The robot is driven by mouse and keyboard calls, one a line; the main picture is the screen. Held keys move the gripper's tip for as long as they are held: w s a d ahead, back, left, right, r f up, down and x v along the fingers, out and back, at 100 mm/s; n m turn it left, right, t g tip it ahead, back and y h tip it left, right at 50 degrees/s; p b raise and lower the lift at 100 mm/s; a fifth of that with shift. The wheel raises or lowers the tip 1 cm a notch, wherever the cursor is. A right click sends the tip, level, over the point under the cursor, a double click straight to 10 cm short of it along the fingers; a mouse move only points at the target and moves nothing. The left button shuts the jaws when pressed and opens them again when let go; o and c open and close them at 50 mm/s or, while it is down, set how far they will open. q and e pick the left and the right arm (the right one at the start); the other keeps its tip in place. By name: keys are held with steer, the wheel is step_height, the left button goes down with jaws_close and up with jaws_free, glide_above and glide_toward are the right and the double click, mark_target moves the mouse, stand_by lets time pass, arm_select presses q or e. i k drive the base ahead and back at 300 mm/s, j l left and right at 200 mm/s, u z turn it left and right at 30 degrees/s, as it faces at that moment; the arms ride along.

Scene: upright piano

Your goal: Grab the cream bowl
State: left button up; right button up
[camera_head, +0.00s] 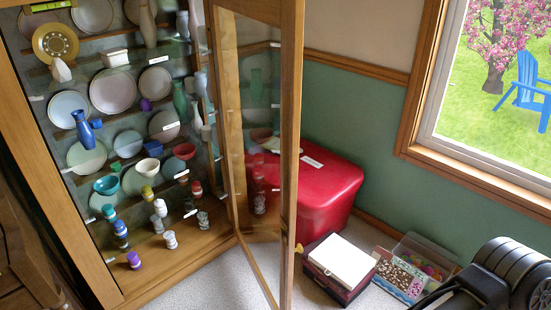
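A small cream bowl (147,167) with a slightly pinkish tint stands on a shelf of the wooden display cabinet (75,220). A pinkish-red bowl (184,151) stands to its right, and a teal bowl (106,185) stands to its left and a little lower. The cabinet's glass door (262,150) stands swung open, to the right of the shelves. Neither of my grippers can be made out. A black jointed part, apparently of my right arm, shows at the lower right corner, far from the bowl; no fingertips show.
Plates, vases and several small figurines crowd the shelves around the bowl. The open door's wooden frame (291,150) stands between the shelves and the right side. A red chest (325,190), a dark box with a white lid (343,262) and a clear bin (425,258) stand beyond it.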

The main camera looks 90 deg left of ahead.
mark_target(149, 168)
steer(key=u, duration=3.75)
